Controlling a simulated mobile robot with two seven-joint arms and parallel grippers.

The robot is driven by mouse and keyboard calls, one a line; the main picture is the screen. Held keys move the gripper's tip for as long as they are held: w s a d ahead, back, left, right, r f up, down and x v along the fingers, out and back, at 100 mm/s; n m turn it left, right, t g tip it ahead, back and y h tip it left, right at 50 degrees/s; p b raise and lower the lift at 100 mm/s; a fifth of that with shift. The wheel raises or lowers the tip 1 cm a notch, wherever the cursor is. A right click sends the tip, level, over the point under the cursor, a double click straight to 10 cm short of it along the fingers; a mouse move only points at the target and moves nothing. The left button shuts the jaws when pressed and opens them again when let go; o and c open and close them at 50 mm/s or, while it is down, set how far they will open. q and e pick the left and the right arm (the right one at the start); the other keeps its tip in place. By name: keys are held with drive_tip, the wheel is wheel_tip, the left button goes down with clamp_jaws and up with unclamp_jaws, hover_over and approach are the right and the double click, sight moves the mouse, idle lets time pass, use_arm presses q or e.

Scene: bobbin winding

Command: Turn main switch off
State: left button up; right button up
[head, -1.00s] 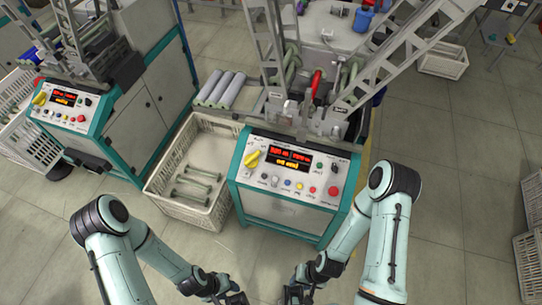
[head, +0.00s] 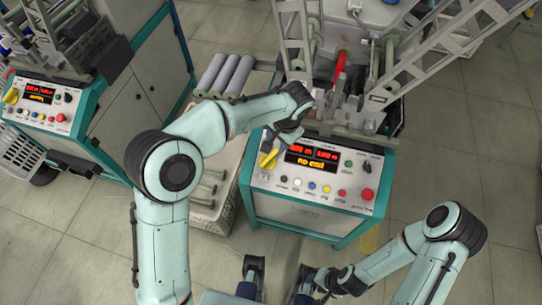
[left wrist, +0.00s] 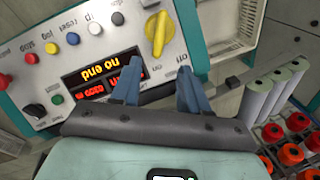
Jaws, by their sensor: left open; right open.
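The main switch is a yellow rotary knob (head: 268,158) at the left of the middle machine's control panel (head: 325,185). In the left wrist view the knob (left wrist: 159,33) stands out from the panel, its handle lying roughly along the picture's upright. My left gripper (head: 288,138) is just above and behind the knob in the head view. In the left wrist view its two blue fingers (left wrist: 158,80) are apart and empty, pointing toward the knob without visibly touching it. My right gripper (head: 312,278) is low in front of the machine, open, with nothing seen in it.
The panel has a lit display (head: 311,159), coloured buttons and a red round button (head: 367,194). Grey rolls (head: 222,76) and a crate (head: 227,212) with bobbins stand left of it, partly behind my left arm. A second machine's panel (head: 38,103) is further left.

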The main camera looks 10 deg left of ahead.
sight(271, 155)
use_arm(q)
drive_tip(key=b+x, duration=0.1)
drive_tip(key=x, duration=1.1)
drive_tip(key=shift+f+b, duration=0.15)
drive_tip(key=shift+b, duration=0.15)
clamp_jaws()
